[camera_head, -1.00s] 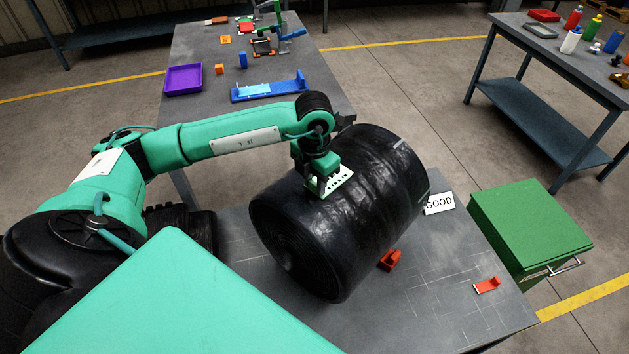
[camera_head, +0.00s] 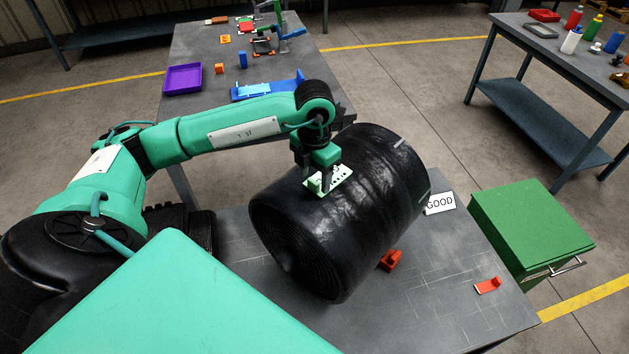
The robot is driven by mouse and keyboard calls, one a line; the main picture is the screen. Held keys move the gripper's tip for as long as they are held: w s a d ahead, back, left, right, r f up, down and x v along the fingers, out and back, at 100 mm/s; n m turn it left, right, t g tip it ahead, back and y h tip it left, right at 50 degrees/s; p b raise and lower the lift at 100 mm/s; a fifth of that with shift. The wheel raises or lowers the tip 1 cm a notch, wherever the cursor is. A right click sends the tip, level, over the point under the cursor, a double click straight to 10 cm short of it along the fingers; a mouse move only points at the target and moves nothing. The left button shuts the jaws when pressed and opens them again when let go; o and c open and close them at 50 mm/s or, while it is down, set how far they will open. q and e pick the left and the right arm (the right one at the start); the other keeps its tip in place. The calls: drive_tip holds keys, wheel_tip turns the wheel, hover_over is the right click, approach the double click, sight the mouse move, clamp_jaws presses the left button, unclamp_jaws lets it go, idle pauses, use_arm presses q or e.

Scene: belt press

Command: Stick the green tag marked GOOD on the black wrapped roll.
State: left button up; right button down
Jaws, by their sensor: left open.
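The black wrapped roll (camera_head: 350,225) lies on its side on the grey table in front of me. A pale green tag (camera_head: 342,178) with dark marks lies on the upper left part of its curved surface. I cannot read the marks, and the fingers partly cover the tag. My left gripper (camera_head: 324,184) points down over the tag, its fingers open and close to it. I cannot tell whether they still touch it. My right gripper is not in view.
The grey table (camera_head: 430,310) is bare at the front right, with a red holder (camera_head: 391,260) by the roll and an orange-red piece (camera_head: 488,285) near the right edge. A green cabinet (camera_head: 530,228) stands right of the table. A blue fixture (camera_head: 268,88) lies on the back table.

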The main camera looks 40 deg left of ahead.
use_arm(q)
wheel_tip(320, 180, up, 12)
drive_tip(key=b, duration=0.2)
drive_tip(key=shift+f, duration=0.2)
drive_tip(key=shift+r, duration=0.1)
wheel_tip(320, 180, up, 7)
drive_tip(key=p, duration=0.5)
drive_tip(key=shift+p, duration=0.35)
idle(0.4)
drive_tip(key=s+r+p, duration=0.1)
drive_tip(key=s, duration=0.1)
drive_tip(key=s+r, duration=0.1)
drive_tip(key=s, duration=0.1)
drive_tip(key=shift+a+r+p, duration=0.15)
drive_tip(key=shift+r+p, duration=0.25)
idle(0.3)
drive_tip(key=shift+f, duration=0.1)
idle(0.7)
